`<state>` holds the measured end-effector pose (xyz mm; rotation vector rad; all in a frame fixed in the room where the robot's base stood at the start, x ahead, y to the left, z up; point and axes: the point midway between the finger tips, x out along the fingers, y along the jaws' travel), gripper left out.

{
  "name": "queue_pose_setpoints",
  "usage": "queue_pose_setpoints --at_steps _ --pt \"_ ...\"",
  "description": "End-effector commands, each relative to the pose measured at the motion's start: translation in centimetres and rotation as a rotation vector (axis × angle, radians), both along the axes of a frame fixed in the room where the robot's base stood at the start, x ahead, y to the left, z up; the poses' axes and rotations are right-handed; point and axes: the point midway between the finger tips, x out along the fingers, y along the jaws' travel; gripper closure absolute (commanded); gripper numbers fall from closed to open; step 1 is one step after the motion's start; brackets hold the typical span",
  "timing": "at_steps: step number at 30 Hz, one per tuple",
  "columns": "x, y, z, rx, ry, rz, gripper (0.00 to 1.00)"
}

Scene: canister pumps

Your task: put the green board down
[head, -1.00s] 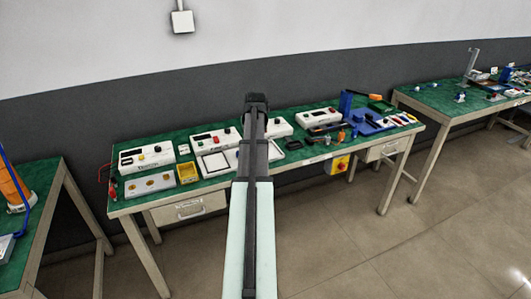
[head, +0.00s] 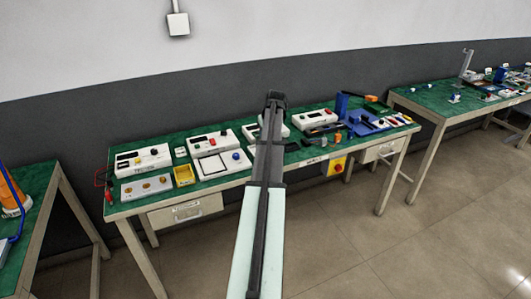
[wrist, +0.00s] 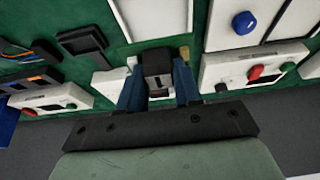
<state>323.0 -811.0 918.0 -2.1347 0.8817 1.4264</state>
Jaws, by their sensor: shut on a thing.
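My gripper (wrist: 158,84) shows in the wrist view with its blue fingers pointing away from the camera, closed about a small dark block (wrist: 157,61) with a paler lower part. A small dark green piece (head: 377,107) lies at the bench's right end, beside a blue fixture (head: 352,116).
White instrument boxes (head: 142,159) stand along the bench. Tools and small parts crowd the right half. Other benches stand at left and right, with open floor in front.

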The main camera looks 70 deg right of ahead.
Motion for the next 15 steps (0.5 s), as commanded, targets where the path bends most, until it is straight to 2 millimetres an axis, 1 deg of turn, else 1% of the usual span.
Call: queue_pose_setpoints --at_steps 3,7,15 --pt "0.0 0.1 -2.0 0.002 0.0 -0.001 0.98" --pt "0.0 0.1 -4.1 0.001 0.0 -0.002 0.98" --pt "0.0 0.0 -6.2 0.001 -0.001 -0.002 0.98"
